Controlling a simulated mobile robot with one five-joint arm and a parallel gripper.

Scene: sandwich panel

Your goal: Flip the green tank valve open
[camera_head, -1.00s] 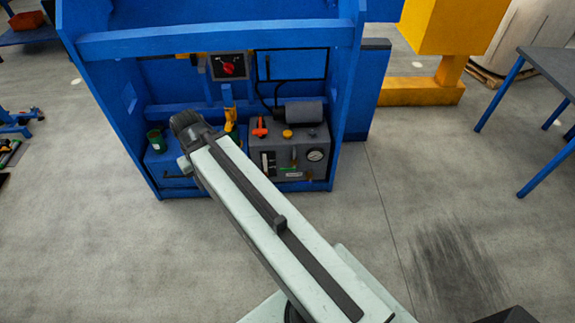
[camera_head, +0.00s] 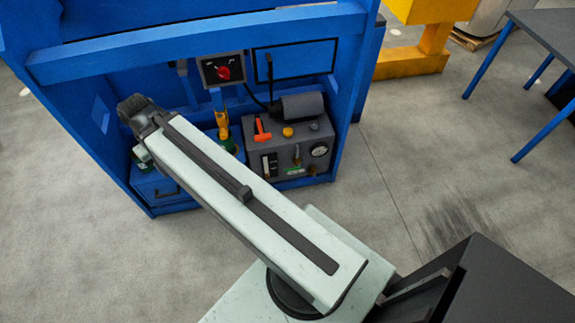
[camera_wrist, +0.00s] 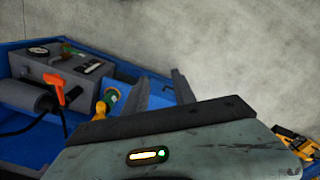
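A green tank with a yellow upper part (camera_head: 223,124) stands left of the grey control box in the head view, its lower part cut off by my arm. A green and yellow piece, seemingly this tank, shows in the wrist view (camera_wrist: 106,102), left of my fingers and apart from them. I cannot make out the valve handle or its position. My gripper (camera_wrist: 162,90) shows two dark fingers spread apart with nothing between them. In the head view my fingers are hidden behind my wrist.
The grey box (camera_head: 257,148) carries an orange lever (camera_head: 262,131), a yellow knob (camera_head: 288,132) and a gauge (camera_head: 319,150). A red rotary switch (camera_head: 223,73) sits above. Blue frame posts and a top beam (camera_head: 190,42) enclose the bay.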

